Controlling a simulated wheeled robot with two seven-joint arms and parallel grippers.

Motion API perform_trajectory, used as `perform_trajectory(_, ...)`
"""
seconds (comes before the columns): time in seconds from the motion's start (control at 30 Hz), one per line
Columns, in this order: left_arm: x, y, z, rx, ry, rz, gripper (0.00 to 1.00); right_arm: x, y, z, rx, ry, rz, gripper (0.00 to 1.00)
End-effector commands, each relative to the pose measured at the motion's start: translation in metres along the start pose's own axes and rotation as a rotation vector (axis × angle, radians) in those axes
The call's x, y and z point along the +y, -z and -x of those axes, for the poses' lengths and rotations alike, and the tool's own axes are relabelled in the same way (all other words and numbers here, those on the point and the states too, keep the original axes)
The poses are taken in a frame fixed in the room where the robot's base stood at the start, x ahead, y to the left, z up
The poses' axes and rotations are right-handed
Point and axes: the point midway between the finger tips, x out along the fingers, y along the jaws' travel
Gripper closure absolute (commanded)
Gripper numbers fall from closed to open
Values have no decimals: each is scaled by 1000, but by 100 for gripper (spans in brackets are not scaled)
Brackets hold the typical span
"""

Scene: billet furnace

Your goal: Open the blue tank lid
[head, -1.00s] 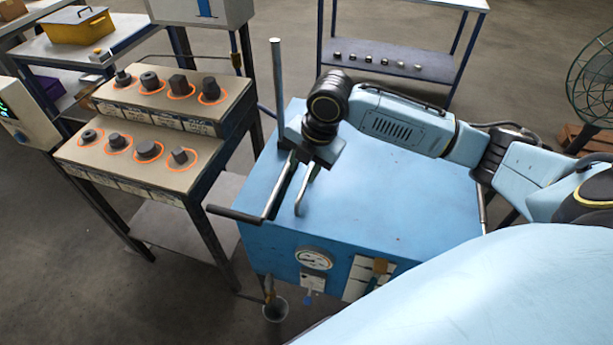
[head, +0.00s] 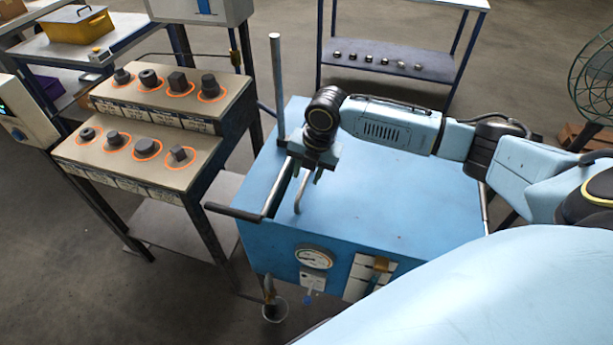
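The blue tank (head: 300,255) stands at the centre, its flat blue lid (head: 400,195) lying closed on top. A grey bent lid handle (head: 301,200) rises near the lid's left side. My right gripper (head: 307,172) points down over the upper end of this handle. Its two fingers look spread, with the handle's upper end between or just beside them; exact contact is hidden. My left gripper is out of view.
A grey bar with a dark grip (head: 235,212) juts left from the tank, and an upright post (head: 277,90) stands at its back left. A stepped rack (head: 150,160) holding dark billets is at left. A blue shelf table (head: 390,62) stands behind.

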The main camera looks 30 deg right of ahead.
Motion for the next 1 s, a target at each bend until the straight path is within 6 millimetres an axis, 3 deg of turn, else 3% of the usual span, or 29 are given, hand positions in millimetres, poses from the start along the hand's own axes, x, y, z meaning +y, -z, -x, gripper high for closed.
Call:
perform_trajectory(0.17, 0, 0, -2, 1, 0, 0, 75, 0, 0, -14, 1, 0, 1, 66)
perform_trajectory(0.47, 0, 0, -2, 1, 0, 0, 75, 0, 0, -15, 0, 0, 1, 66)
perform_trajectory(0.73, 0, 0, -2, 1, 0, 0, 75, 0, 0, -15, 0, 0, 1, 100)
perform_trajectory(1.0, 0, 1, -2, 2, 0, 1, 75, 0, 0, -15, 0, 0, 1, 100)
